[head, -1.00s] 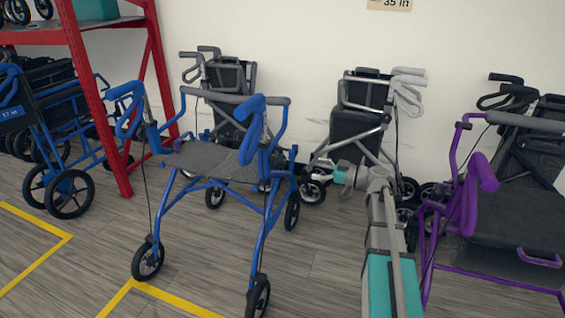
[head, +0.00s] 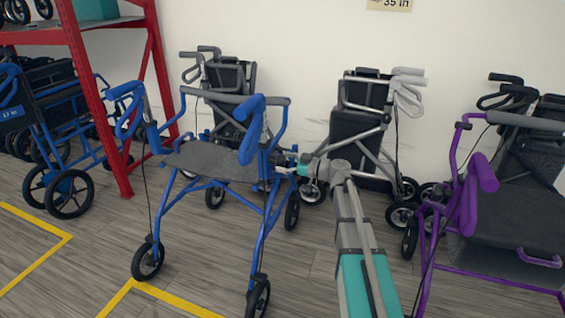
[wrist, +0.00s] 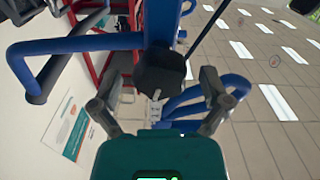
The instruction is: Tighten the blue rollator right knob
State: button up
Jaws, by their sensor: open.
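The blue rollator (head: 212,160) stands left of centre in the head view, with a grey seat and blue handles. Its right knob (wrist: 160,76) shows in the wrist view as a black, faceted knob on a blue tube. My gripper (head: 283,160) is beside the rollator's right side, near seat height. In the wrist view my gripper (wrist: 160,82) is open, with one finger to each side of the knob and visible gaps between. I cannot tell how deep the knob sits between the fingers. The knob is too small to make out in the head view.
A purple rollator (head: 505,205) stands at the right. Dark folded rollators (head: 362,135) stand along the wall behind. A red shelf rack (head: 98,110) and a blue wheelchair (head: 50,135) are at the left. The floor in front is clear, with yellow lines.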

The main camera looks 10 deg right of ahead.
jog(key=shift+w+a, duration=0.1)
jog(key=shift+a, duration=0.05)
jog(key=c, duration=1.2)
jog(key=shift+o, duration=0.2)
